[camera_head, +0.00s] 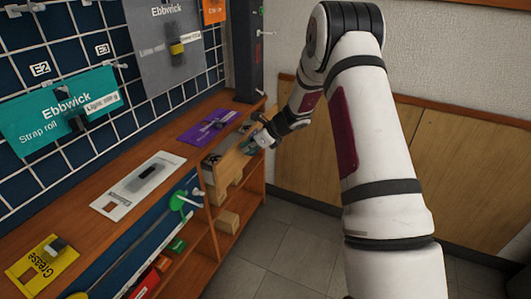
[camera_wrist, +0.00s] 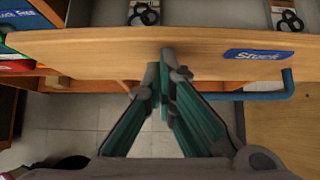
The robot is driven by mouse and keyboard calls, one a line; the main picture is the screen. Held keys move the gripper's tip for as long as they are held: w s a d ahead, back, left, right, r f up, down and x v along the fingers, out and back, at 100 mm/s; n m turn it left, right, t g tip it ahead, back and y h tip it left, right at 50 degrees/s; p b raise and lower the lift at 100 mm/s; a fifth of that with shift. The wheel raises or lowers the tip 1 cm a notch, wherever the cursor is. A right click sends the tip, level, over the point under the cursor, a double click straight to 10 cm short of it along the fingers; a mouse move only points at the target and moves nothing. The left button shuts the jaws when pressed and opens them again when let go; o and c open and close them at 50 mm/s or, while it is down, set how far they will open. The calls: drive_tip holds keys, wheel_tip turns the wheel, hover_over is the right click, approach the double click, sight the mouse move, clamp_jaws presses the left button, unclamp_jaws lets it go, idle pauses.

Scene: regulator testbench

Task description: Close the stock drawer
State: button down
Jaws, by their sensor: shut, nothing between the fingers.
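The stock drawer (camera_head: 226,170) stands partly pulled out of the wooden bench, near its far end. In the wrist view its pale wooden front (camera_wrist: 110,50) runs across the picture, with a blue "Stock" label (camera_wrist: 257,55) on the right. The grey inside (camera_wrist: 205,14) shows beyond the front, with small packets holding black parts. My gripper (camera_wrist: 160,66) is shut and empty, its fingertips at the drawer front left of the label; I cannot tell whether they touch. In the head view my gripper (camera_head: 262,140) is beside the drawer, partly hidden by my arm.
A blue bent bar (camera_wrist: 270,93) shows below the label. Cards lie on the bench top, including a purple card (camera_head: 208,126) near the drawer. Lower shelves hold a wooden block (camera_head: 228,221) and coloured boxes. The tiled floor (camera_head: 285,225) in front is clear.

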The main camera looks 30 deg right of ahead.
sight(237, 142)
drive_tip(key=w+a, duration=0.1)
drive_tip(key=w, duration=0.1)
drive_tip(key=w+a, duration=0.2)
drive_tip(key=shift+w+a, duration=0.1)
drive_tip(key=shift+a, duration=0.05)
drive_tip(key=shift+w+a, duration=0.1)
drive_tip(key=shift+a+r, duration=0.1)
